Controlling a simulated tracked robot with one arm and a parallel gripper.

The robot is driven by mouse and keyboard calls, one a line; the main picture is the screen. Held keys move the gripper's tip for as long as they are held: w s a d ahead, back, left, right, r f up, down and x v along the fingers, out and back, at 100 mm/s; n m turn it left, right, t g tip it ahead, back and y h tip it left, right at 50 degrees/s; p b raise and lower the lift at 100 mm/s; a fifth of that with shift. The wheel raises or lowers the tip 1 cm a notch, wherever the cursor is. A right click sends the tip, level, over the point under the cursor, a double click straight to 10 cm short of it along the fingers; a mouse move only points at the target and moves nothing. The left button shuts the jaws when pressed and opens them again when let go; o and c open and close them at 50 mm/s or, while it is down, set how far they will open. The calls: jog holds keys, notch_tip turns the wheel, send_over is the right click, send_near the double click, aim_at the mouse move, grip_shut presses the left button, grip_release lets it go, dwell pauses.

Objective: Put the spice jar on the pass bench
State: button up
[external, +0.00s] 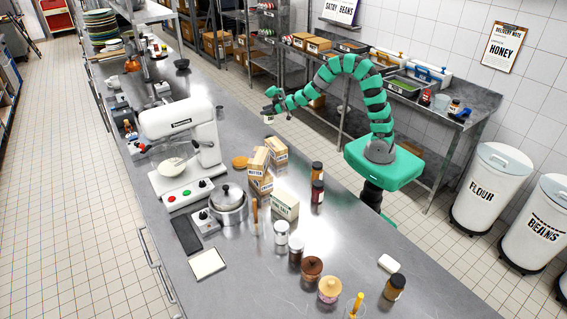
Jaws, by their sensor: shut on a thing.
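My gripper (269,108) is at the end of my green arm, raised near the right edge of the long steel bench (345,262). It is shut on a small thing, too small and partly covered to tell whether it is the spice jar. A second steel bench (468,104) runs along the wall. No label tells which bench is the pass bench.
On the long bench are a white mixer (180,130), a steel pot (228,203), stacked cartons (262,163) and a white block (388,263). The wall bench holds trays (404,86) and bottles. White flour and beans bins (489,190) stand on the floor at right.

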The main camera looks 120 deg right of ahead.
jog(key=shift+s+d+r+p+x, duration=0.15)
jog(key=shift+s+d+p+x, duration=0.15)
jog(key=shift+x, duration=2.05)
jog(key=shift+s+d+r+p+x, duration=0.15)
jog(key=shift+d+p+x, duration=0.2)
jog(key=shift+x, duration=2)
jog(key=shift+s+d+r+p+x, duration=0.15)
jog(key=shift+s+d+p+x, duration=0.15)
jog(key=shift+x, duration=2.05)
jog(key=shift+f, duration=0.15)
jog(key=o, duration=1.1)
jog(key=shift+o, duration=0.2)
jog(key=b+v, duration=0.1)
jog(key=v, duration=1.1)
